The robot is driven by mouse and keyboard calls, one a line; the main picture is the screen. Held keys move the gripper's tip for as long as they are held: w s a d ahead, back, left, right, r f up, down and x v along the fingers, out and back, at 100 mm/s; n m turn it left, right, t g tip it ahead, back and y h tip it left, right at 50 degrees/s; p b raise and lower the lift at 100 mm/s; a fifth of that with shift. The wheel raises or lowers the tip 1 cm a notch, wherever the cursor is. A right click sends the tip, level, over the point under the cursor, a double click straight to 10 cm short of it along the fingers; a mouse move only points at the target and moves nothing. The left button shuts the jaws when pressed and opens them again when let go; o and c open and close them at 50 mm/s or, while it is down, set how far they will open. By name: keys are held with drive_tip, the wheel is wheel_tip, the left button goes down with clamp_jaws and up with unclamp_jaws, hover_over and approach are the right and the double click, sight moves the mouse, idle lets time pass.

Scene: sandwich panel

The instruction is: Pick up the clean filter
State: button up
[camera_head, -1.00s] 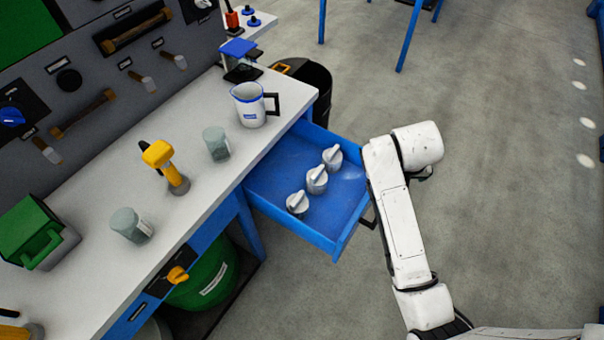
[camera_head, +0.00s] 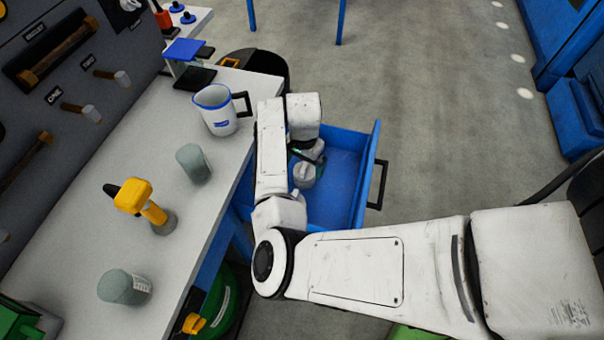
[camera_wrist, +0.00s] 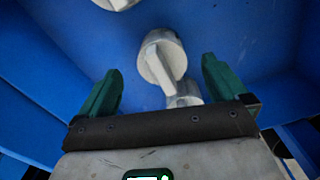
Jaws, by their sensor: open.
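The blue drawer (camera_head: 345,165) is pulled out from the workbench. Silver round pieces with a raised grip bar, which look like the filters, lie in it. One such filter (camera_wrist: 163,58) sits between and slightly ahead of the tips of my open gripper (camera_wrist: 159,68) in the wrist view. Another filter (camera_wrist: 184,94) lies closer to the palm, partly hidden, and a third (camera_wrist: 118,4) is cut off at the top edge. In the head view one filter (camera_head: 304,176) shows beside my arm, which hides the others. I cannot tell which filter is clean.
The drawer walls stand close around my gripper, with a black handle (camera_head: 377,185) at the front. On the white benchtop (camera_head: 165,262) stand a white jug (camera_head: 216,112), a yellow tool (camera_head: 132,195) and two grey-green jars (camera_head: 194,164) (camera_head: 124,287). The floor at right is open.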

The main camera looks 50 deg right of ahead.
wheel_tip(320, 180, down, 7)
drive_tip(key=shift+w+d+f+b, duration=0.1)
drive_tip(key=shift+f+b, duration=0.1)
drive_tip(key=shift+b, duration=0.45)
drive_tip(key=c, duration=1.1)
drive_tip(key=shift+r, duration=0.1)
